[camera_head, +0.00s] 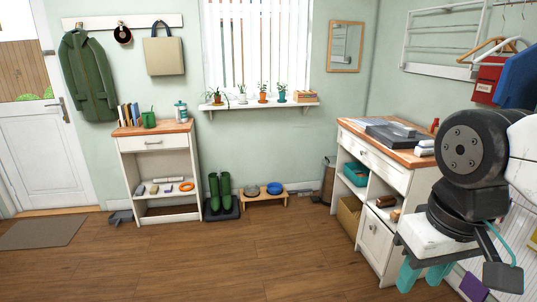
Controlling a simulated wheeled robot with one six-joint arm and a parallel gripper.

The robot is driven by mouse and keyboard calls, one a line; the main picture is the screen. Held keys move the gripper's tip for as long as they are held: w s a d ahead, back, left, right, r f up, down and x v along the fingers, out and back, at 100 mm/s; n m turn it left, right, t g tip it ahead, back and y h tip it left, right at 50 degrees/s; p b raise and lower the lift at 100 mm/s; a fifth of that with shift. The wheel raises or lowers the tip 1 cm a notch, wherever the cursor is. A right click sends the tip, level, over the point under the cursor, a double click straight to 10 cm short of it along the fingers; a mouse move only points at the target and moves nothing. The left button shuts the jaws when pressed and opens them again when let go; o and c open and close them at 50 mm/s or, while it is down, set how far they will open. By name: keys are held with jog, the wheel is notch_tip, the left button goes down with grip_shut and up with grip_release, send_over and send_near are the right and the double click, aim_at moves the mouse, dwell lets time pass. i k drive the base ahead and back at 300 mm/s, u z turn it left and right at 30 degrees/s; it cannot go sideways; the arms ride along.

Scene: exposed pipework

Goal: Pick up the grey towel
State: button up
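A flat, dark grey folded item (385,137) lies on the wooden top of the right cabinet (350,127). A lighter grey flat piece shows at its back edge. It looks like cloth, but at this size I cannot tell for sure that it is the grey towel. My gripper (424,274) is at the lower right, in front of the cabinet and apart from the grey item. Its two teal fingers point down with a gap between them, and I see nothing held. My arm hides part of the right side.
Small white items (425,147) and a red bottle (435,126) stand on the right cabinet's top. Green boots (220,190), a low bowl stand (262,199) and a small white cabinet (160,175) line the back wall. The wooden floor (250,260) in the middle is clear.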

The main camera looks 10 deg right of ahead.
aim_at(407, 132)
jog(key=i, duration=2.3)
jog(key=z, duration=1.2)
jog(key=i, duration=1)
jog(key=u, duration=0.05)
